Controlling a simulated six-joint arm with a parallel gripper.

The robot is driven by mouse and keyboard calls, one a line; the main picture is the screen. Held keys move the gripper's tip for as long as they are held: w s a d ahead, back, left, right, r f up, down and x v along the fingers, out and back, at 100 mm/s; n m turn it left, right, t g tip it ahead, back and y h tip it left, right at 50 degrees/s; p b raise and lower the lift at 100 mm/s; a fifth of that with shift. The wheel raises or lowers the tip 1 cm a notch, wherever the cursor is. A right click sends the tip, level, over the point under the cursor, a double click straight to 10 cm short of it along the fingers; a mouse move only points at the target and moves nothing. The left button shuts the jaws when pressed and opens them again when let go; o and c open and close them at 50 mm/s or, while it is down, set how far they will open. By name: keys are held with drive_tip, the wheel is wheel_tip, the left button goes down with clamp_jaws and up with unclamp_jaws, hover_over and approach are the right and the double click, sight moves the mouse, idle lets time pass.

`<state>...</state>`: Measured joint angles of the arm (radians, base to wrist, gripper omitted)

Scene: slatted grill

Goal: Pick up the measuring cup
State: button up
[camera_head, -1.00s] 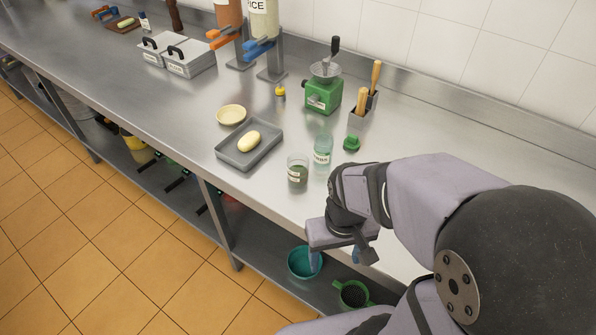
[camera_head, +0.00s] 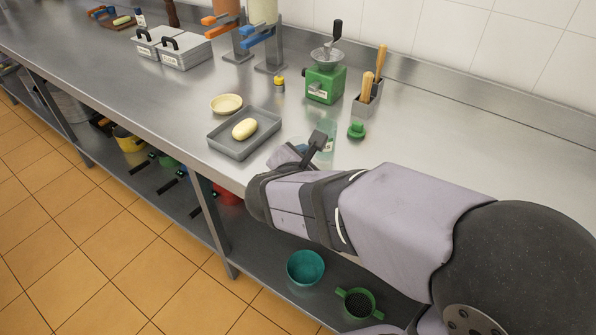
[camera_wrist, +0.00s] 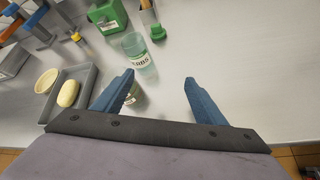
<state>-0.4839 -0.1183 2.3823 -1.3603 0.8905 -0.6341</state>
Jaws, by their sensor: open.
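A small clear cup (camera_wrist: 134,94) with a pale label, which looks like the measuring cup, shows partly behind my left finger in the wrist view. In the head view my arm hides it. My gripper (camera_wrist: 159,76) is open, its two blue fingers apart over the counter, with bare steel between them. The cup lies by the left finger; I cannot tell whether they touch. A clear jar labelled HERBS (camera_wrist: 138,55) stands just beyond the fingertips, and is partly hidden by my wrist in the head view (camera_head: 329,145).
A grey tray (camera_head: 222,147) with a yellow oval item and a cream bowl (camera_head: 227,103) lie left. A green grinder (camera_head: 325,82), a green lid (camera_head: 356,131) and a utensil holder (camera_head: 367,102) stand behind. A teal bowl (camera_head: 305,268) and green-handled strainer (camera_head: 357,303) sit below.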

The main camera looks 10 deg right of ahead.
drive_tip(key=a+n+t, duration=0.1)
drive_tip(key=w+a+n+b, duration=0.1)
drive_tip(key=a+n, duration=0.1)
drive_tip(key=w+a+n+t+y+b, duration=0.1)
drive_tip(key=shift+w+a+f+n+t, duration=0.15)
drive_tip(key=shift+w+n+t, duration=0.15)
drive_tip(key=shift+n, duration=0.1)
drive_tip(key=shift+w+a+f+n+t+b, duration=0.15)
drive_tip(key=shift+a+f+n+b, duration=0.15)
drive_tip(key=shift+f+n+b, duration=0.25)
drive_tip(key=shift+w+a+f+n+t+b, duration=0.15)
drive_tip(key=shift+a+f+n+b, duration=0.2)
drive_tip(key=shift+n, duration=0.3)
drive_tip(key=shift+f+n+y, duration=0.35)
drive_tip(key=shift+n+y, duration=0.05)
drive_tip(key=shift+f+x, duration=0.15)
drive_tip(key=shift+x, duration=1.65)
drive_tip(key=shift+f+x, duration=0.15)
drive_tip(key=shift+x, duration=1.65)
drive_tip(key=shift+a, duration=0.15)
drive_tip(key=c, duration=1.1)
